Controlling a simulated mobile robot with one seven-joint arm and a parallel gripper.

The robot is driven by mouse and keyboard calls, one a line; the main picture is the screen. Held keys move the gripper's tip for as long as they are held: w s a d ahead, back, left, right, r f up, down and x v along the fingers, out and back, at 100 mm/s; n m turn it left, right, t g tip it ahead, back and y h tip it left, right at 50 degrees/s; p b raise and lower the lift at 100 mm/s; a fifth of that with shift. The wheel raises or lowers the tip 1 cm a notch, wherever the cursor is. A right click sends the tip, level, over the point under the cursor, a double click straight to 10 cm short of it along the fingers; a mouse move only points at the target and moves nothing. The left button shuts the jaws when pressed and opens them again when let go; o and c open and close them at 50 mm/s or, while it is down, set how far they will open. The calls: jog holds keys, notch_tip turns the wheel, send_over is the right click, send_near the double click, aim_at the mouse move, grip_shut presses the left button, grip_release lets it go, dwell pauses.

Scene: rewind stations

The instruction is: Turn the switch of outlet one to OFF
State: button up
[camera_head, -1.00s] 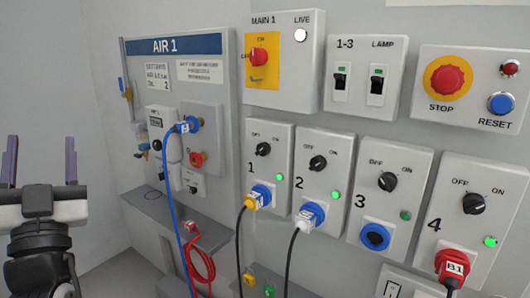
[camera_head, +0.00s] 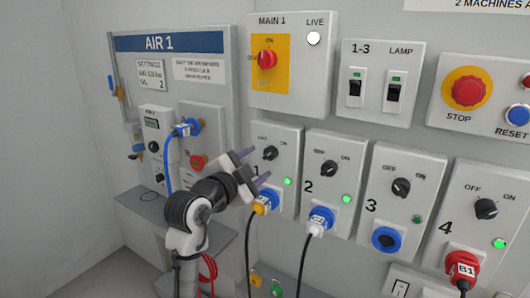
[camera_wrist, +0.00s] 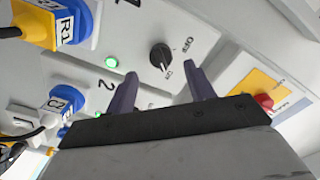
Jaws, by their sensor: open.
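Outlet one's switch (camera_head: 270,153) is a black knob above the outlet's yellow plug (camera_head: 260,207). Its pointer leans toward ON, and the green lamp (camera_head: 288,182) beside it is lit. My gripper (camera_head: 253,166) is open and empty, in front of outlet one's panel, just left of and below the knob in the head view. In the wrist view the knob (camera_wrist: 160,57) appears slightly beyond the gap between my two fingers (camera_wrist: 160,78), apart from both. The OFF label (camera_wrist: 187,45) shows beside it. My gripper partly covers the number 1 in the head view.
Outlet two's switch (camera_head: 330,168) and white plug (camera_head: 320,220) are close on the right. The MAIN 1 box (camera_head: 320,75) is above. A blue hose (camera_head: 168,170) hangs on the left, near my arm. A ledge (camera_head: 135,200) is below.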

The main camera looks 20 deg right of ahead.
aim_at(267, 156)
jog(key=p+x, duration=0.1)
jog(key=x, duration=0.3)
jog(key=shift+w+d, duration=0.25)
jog(key=shift+w, duration=0.1)
jog(key=c, duration=1)
